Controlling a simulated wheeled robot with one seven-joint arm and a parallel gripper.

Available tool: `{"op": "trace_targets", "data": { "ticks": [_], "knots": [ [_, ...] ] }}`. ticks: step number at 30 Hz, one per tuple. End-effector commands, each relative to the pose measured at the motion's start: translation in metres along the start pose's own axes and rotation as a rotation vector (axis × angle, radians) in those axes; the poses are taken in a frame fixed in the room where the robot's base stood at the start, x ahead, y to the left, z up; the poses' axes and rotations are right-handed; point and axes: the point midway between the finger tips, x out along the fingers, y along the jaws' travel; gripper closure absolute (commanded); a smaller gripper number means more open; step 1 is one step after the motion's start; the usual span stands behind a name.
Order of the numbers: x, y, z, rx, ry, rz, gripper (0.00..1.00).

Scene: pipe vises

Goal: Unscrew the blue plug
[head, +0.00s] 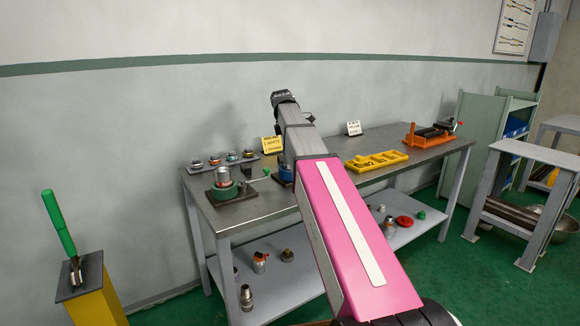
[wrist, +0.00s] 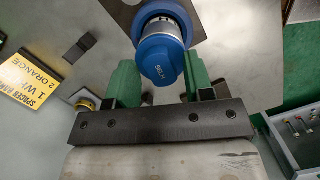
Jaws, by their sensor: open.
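A blue vise (wrist: 148,12) surrounds the fitting on a dark base plate. My gripper (wrist: 161,80) is open, with one green finger on each side of the plug and a visible gap on both sides. The fingers look apart from the plug; their depth along it is hard to judge.
A green vise (head: 222,189) holding a silver fitting stands left on the metal bench (head: 252,208). Behind it is a rack (head: 220,161) of several fittings. A yellow sign (wrist: 27,80) stands close by.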

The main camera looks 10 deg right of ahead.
Motion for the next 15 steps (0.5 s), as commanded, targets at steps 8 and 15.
{"op": "trace_targets", "data": {
  "ticks": [8,15],
  "knots": [
    [0.0000,0.0001,-0.0002,0.000,0.000,0.000,1.00],
    [-0.0002,0.0013,-0.0004,0.138,0.001,-0.025,1.00]
  ]
}}
